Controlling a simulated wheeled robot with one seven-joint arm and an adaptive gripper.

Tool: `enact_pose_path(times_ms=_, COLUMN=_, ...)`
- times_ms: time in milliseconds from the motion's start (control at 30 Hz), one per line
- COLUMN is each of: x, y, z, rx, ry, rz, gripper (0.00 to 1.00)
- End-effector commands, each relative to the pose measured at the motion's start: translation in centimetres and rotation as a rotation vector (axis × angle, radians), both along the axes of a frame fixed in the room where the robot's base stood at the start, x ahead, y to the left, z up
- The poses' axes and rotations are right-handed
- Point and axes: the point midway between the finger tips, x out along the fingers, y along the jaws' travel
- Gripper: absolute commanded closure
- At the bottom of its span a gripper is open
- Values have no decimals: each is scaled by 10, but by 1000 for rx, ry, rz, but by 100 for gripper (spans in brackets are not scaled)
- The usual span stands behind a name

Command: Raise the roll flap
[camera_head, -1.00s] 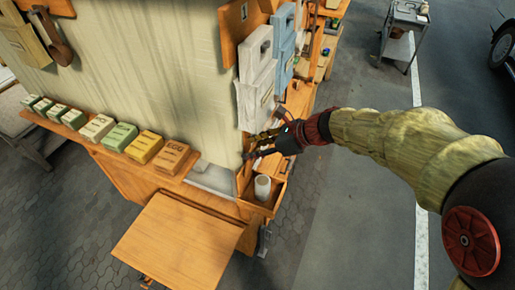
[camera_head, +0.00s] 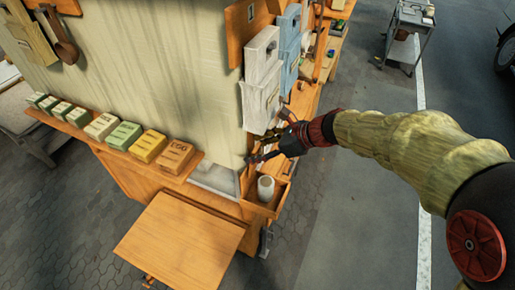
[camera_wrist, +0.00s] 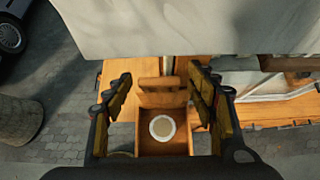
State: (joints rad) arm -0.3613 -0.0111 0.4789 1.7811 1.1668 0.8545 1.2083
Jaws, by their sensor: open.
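A large cream ribbed sheet, which looks like the roll flap (camera_head: 150,75), hangs down the stall front in the head view. Its lower edge lies behind the row of boxes. My gripper (camera_head: 258,150) is beside the sheet's lower right corner; whether it touches cannot be told. In the wrist view, a pale sheet (camera_wrist: 190,28) fills the top, with its lower edge just beyond the fingertips. It seems to be the same flap. My gripper (camera_wrist: 158,78) is open there, with nothing between its two fingers.
A wooden tray with a white cup (camera_head: 265,188) sits just below my gripper; the cup also shows in the wrist view (camera_wrist: 162,128). Labelled boxes (camera_head: 148,147) line the ledge. White (camera_head: 261,85) and blue (camera_head: 288,50) holders hang close above. A wooden table (camera_head: 180,240) stands in front.

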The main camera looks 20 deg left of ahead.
Motion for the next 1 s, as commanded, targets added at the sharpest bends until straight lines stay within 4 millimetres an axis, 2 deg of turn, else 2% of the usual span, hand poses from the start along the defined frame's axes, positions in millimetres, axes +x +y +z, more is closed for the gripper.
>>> enact_pose_path(times_ms=167, x=1, y=-14, z=12, rx=2, ry=-3, rz=-4, gripper=43)
enact_pose_path(times_ms=600, x=-5, y=-77, z=65, rx=1, ry=-2, rz=-2, gripper=43)
enact_pose_path(times_ms=800, x=-6, y=-89, z=75, rx=1, ry=0, rz=-1, gripper=43)
enact_pose_path(times_ms=1000, x=-7, y=-91, z=77, rx=0, ry=0, rz=0, gripper=43)
